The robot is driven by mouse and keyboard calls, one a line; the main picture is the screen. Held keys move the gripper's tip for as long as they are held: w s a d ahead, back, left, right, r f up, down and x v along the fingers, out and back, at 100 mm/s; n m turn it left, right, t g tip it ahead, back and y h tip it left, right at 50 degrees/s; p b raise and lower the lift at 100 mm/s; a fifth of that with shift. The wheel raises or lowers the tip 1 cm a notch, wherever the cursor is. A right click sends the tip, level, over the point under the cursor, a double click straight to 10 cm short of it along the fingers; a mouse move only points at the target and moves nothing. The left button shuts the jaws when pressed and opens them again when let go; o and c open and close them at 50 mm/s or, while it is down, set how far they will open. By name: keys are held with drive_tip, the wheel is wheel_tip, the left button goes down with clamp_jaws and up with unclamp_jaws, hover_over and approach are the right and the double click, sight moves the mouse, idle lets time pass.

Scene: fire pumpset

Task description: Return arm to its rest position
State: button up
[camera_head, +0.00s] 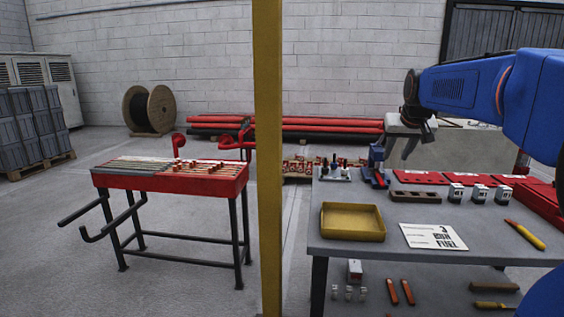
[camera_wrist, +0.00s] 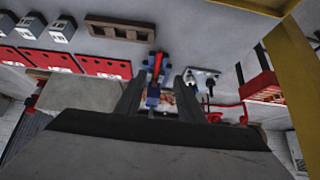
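My blue arm comes in from the right in the head view. My gripper (camera_head: 408,146) hangs from its dark wrist, above the back of the grey workbench (camera_head: 340,228). In the wrist view my gripper (camera_wrist: 160,82) shows two dark fingers spread apart, with nothing held between them. A blue and red vise (camera_head: 376,168) stands on the bench below and beyond the fingers. It also shows in the gap between the fingers in the wrist view (camera_wrist: 154,68), apart from them as far as I can tell.
The bench holds a yellow tray (camera_head: 352,222), a white sign (camera_head: 433,237), a yellow-handled tool (camera_head: 525,234), small grey boxes (camera_head: 479,194) and red bins (camera_head: 435,178). A yellow post (camera_head: 268,150) stands left of the bench. A red rack table (camera_head: 172,180) stands further left.

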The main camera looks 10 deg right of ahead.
drive_tip(key=shift+n+g+y, duration=0.6)
drive_tip(key=shift+n, duration=0.3)
drive_tip(key=s+a+f, duration=0.3)
drive_tip(key=s+a, duration=0.1)
drive_tip(key=s, duration=0.2)
drive_tip(key=s+a+f, duration=0.3)
drive_tip(key=s+a, duration=0.1)
drive_tip(key=s, duration=0.3)
drive_tip(key=s+a+f, duration=0.3)
drive_tip(key=s+a, duration=0.1)
drive_tip(key=s, duration=0.2)
drive_tip(key=shift+s+a+f, duration=0.1)
drive_tip(key=shift+s+f, duration=0.2)
drive_tip(key=shift+f, duration=0.05)
drive_tip(key=s+a+f, duration=0.2)
drive_tip(key=s+f, duration=0.4)
drive_tip(key=s, duration=0.2)
drive_tip(key=s+a+f+n+g, duration=0.1)
drive_tip(key=s+a+f, duration=0.2)
drive_tip(key=s+f, duration=0.4)
drive_tip(key=shift+s+f+y, duration=0.25)
drive_tip(key=shift+s+y, duration=0.15)
drive_tip(key=shift+s, duration=0.45)
